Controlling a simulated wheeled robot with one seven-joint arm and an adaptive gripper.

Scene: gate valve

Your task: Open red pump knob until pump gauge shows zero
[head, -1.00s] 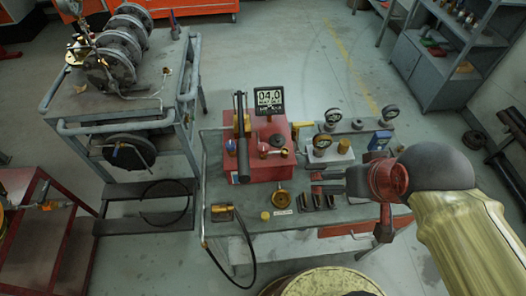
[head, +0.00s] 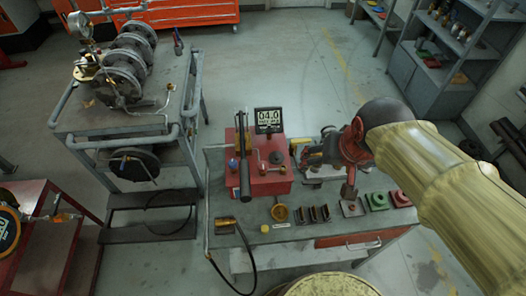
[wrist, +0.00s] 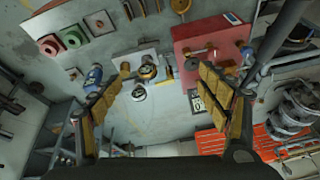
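The red pump (head: 262,183) sits on the grey workbench, with a long lever handle on its left. Its black digital gauge (head: 269,119) stands at its back and appears to read 04.0. A dark round cap (head: 277,158) is on top of the pump. I cannot clearly make out the red knob. My gripper (head: 305,152) is close to the pump's right side, partly hidden by my arm. In the wrist view the gripper (wrist: 166,72) is open and empty. There the red pump (wrist: 210,38) lies at upper right, with a brass fitting (wrist: 198,52) near the right finger.
Several small fittings (head: 315,213) and green and red blocks (head: 376,201) lie on the bench front. A silver plate with gauges and a blue item (wrist: 93,78) lies beside the pump. A valve cart (head: 120,110) stands at left and shelves (head: 440,75) at right.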

